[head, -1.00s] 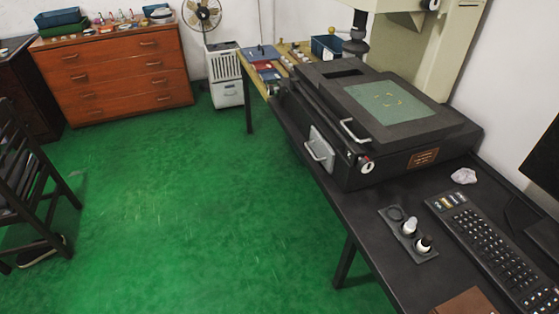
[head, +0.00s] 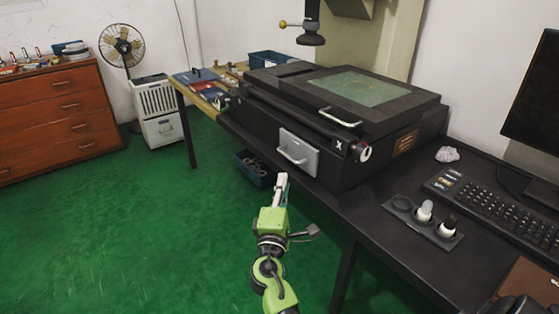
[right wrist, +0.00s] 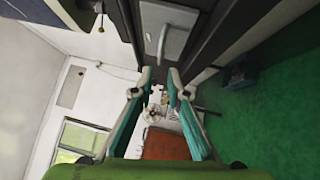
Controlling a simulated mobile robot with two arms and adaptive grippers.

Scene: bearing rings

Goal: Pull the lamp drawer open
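The lamp drawer (head: 312,164) is a grey front panel low on the side of the black machine (head: 345,170), with a pale bar handle (head: 291,155). It looks closed. The panel (right wrist: 182,38) and its handle (right wrist: 162,42) also show at the top of the right wrist view. My right gripper (head: 281,183) is just below and in front of the handle, apart from it. In the right wrist view its teal fingers (right wrist: 159,80) stand apart with nothing between them. My left gripper is out of view.
The black table (head: 400,240) carries a holder with small bottles (head: 425,218), a keyboard (head: 490,215) and a monitor on the right. A second bar handle (head: 340,118) is on the machine's top edge. A dark bin (head: 254,170) stands under the table. Green floor is free at left.

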